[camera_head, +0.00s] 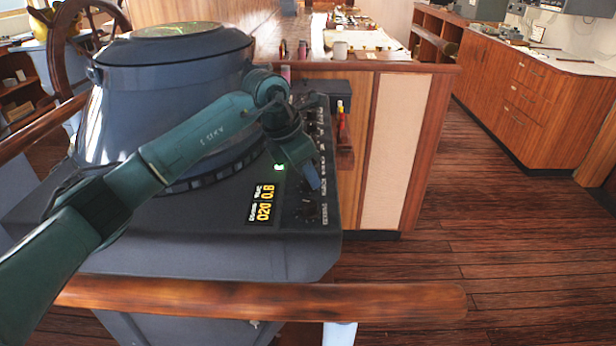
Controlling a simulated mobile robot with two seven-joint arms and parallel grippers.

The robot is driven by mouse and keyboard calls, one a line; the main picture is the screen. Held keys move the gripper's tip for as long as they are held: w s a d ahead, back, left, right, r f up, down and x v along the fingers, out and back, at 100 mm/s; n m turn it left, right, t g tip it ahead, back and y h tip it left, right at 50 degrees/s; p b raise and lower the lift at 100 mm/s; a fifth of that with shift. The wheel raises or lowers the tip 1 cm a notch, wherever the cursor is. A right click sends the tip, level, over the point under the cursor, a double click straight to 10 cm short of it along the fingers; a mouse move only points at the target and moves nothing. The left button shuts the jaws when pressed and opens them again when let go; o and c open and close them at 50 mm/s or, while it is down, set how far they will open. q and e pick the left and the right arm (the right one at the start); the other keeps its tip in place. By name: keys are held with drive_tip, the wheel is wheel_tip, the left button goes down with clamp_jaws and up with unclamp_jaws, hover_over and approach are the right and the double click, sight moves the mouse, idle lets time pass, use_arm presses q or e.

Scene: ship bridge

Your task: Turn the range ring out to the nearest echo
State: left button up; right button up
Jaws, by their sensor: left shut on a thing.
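The radar console (290,258) stands in front of me, dark grey, with a round hooded housing (165,85) on top. The radar screen (175,30) shows greenish at a steep slant; its ring and echoes cannot be made out. A small readout (263,203) shows yellow digits, which look like 020 and 0.8. A column of controls runs along the right side of the panel, with a dark knob (308,210) near its lower end. My left gripper (313,182) reaches down to this panel and is shut on a control there, mostly hidden by the fingers. My right gripper is out of view.
A wooden handrail (260,298) crosses in front of the console. Behind it stand a ship's wheel (60,45) and a chart table with a mug (340,49). Wooden cabinets (520,95) line the right side. The plank floor (480,250) on the right is clear.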

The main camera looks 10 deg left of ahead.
use_arm(q)
drive_tip(key=m+g, duration=0.1)
drive_tip(key=m, duration=0.1)
drive_tip(key=m+g+h, duration=0.1)
drive_tip(key=m, duration=0.2)
drive_tip(key=shift+w+r+m+b, duration=0.1)
drive_tip(key=shift+w+m+b, duration=0.05)
drive_tip(key=shift+m+b, duration=0.2)
drive_tip(key=m+g, duration=0.1)
drive_tip(key=m, duration=0.2)
drive_tip(key=m+g, duration=0.1)
drive_tip(key=m, duration=0.2)
drive_tip(key=shift+w, duration=0.15)
drive_tip(key=o, duration=1)
drive_tip(key=shift+w+p+v, duration=0.1)
drive_tip(key=shift+p+v, duration=0.25)
drive_tip(key=shift+v, duration=2.95)
drive_tip(key=shift+w+p+v, duration=0.15)
drive_tip(key=shift+p+v, duration=0.15)
drive_tip(key=shift+v, duration=2.95)
drive_tip(key=shift+d, duration=0.15)
